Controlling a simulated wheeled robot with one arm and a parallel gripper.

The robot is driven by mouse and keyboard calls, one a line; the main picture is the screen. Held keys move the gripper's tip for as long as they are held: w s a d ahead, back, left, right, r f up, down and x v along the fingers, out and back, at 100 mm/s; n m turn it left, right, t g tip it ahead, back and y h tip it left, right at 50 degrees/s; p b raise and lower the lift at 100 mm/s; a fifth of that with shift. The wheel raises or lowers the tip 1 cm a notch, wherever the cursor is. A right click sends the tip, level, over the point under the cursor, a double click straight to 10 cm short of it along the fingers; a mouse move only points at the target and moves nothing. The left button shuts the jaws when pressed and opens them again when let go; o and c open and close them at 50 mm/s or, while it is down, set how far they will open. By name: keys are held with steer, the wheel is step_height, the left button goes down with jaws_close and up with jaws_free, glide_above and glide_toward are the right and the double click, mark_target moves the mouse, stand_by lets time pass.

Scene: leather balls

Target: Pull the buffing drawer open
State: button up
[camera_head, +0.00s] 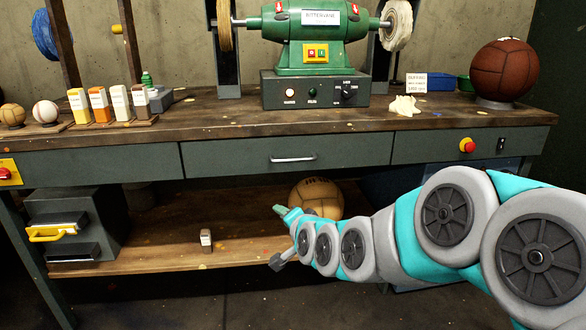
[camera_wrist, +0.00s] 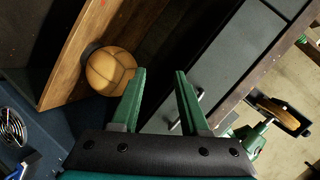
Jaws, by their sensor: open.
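The workbench's wide middle drawer (camera_head: 240,157), under the green buffing machine (camera_head: 317,35), is closed flush with the bench front. No label shows on it. Its silver bar handle (camera_head: 293,158) is clear in the head view. In the wrist view a grey drawer front (camera_wrist: 235,55) slants across the right, and a handle (camera_wrist: 200,95) shows beside the right finger. My gripper (camera_wrist: 160,72) is open with nothing between its green fingers. In the head view it hangs below and in front of the drawer, near the lower shelf's height, partly hidden by my arm.
A tan ball (camera_head: 316,197) sits on the lower shelf (camera_head: 150,258) behind my gripper. A small bottle (camera_head: 206,240) and a grey box with a yellow handle (camera_head: 75,225) stand to the left. A red button (camera_head: 467,145) is on the right bench front.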

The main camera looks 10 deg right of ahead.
mark_target(294, 161)
steer(key=shift+w+d+r+m+t+h+b, duration=0.55)
steer(key=shift+w+r+m+t, duration=0.7)
steer(key=shift+w, duration=1.3)
steer(key=shift+w+d+r+m+t+h+b, duration=0.35)
steer(key=shift+w+d+r+m+t, duration=0.35)
steer(key=shift+w+r+m+t, duration=1.25)
steer(key=shift+w+d+r+m+t+h+b, duration=0.45)
steer(key=shift+w+m, duration=0.45)
steer(key=shift+w, duration=2.2)
steer(key=shift+d+r, duration=0.1)
steer(key=shift+d, duration=0.05)
jaws_close()
